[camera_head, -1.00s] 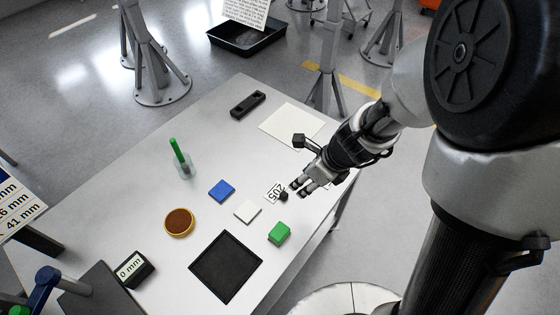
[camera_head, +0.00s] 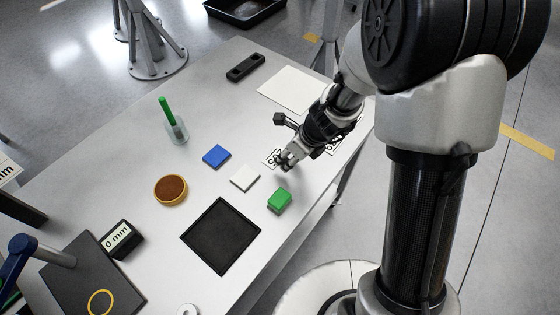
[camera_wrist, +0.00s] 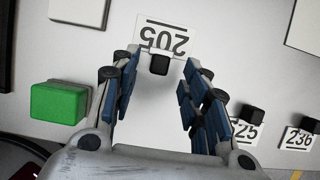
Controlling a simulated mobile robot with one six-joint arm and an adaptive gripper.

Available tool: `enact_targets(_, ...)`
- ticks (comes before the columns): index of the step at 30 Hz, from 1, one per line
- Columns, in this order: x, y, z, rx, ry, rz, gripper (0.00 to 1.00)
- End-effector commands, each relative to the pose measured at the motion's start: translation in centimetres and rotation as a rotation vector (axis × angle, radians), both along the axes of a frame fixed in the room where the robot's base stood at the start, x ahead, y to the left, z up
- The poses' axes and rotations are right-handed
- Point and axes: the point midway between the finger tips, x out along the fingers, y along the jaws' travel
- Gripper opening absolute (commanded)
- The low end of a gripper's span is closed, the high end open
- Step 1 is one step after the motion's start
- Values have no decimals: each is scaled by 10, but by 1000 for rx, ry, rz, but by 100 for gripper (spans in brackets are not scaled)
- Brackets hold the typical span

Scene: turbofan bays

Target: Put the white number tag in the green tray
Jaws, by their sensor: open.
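A white number tag reading 205 (camera_wrist: 165,35) lies on the table with a small black block (camera_wrist: 159,65) at its edge. The tag shows partly in the head view (camera_head: 269,157), beside the fingers. My gripper (camera_head: 283,162) is open and points down over the table. In the wrist view its fingers (camera_wrist: 157,70) stand apart on both sides of the black block, with nothing held. Two more white tags, one reading 236 (camera_wrist: 299,138) and one partly hidden (camera_wrist: 244,132), lie to the right. I see no green tray; the square tray (camera_head: 221,236) is black.
A green block (camera_head: 279,200), white tile (camera_head: 245,178) and blue block (camera_head: 216,156) lie near the tag. A round brown dish (camera_head: 171,190), a green stick in a clear holder (camera_head: 175,128) and a gauge (camera_head: 121,240) stand farther left. A white sheet (camera_head: 290,90) lies behind.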

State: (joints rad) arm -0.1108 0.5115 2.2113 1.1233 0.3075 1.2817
Motion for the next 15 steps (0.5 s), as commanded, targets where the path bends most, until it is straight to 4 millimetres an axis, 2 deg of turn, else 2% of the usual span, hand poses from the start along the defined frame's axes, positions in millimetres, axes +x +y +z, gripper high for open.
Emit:
enact_targets(1,1,3,-12,-1,1,2,42)
enact_targets(3,3,5,-19,1,1,0,42)
enact_targets(10,4,6,-18,0,0,0,42)
enact_targets(15,4,6,-17,0,0,0,31)
